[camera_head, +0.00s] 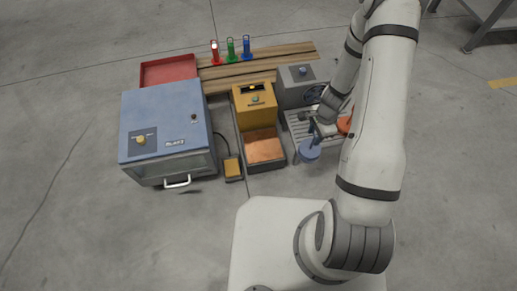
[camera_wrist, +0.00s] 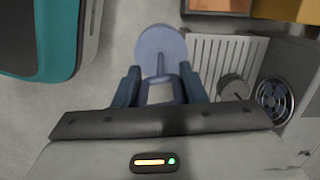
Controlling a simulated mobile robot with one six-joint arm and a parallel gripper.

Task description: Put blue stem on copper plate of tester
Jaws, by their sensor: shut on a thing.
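The blue stem, a grey-blue piece with a round disc (camera_head: 309,151) and a thin shaft, hangs at my gripper (camera_head: 316,130). In the wrist view its disc (camera_wrist: 161,43) lies just beyond the fingertips, and my gripper (camera_wrist: 161,84) is shut on its shaft. The tester is a yellow box (camera_head: 255,108) with a dark tray in front. The copper plate (camera_head: 265,147) lies in that tray, bare, to the left of the held stem. In the wrist view, a bit of the copper plate (camera_wrist: 217,5) shows at the top edge.
A grey slatted rack (camera_head: 299,130) stands right of the tester, with an orange piece (camera_head: 344,125) partly hidden by my arm. A blue cabinet (camera_head: 166,120) and yellow pedal (camera_head: 233,168) are left. Red, green and blue upright items (camera_head: 231,50) stand on boards behind.

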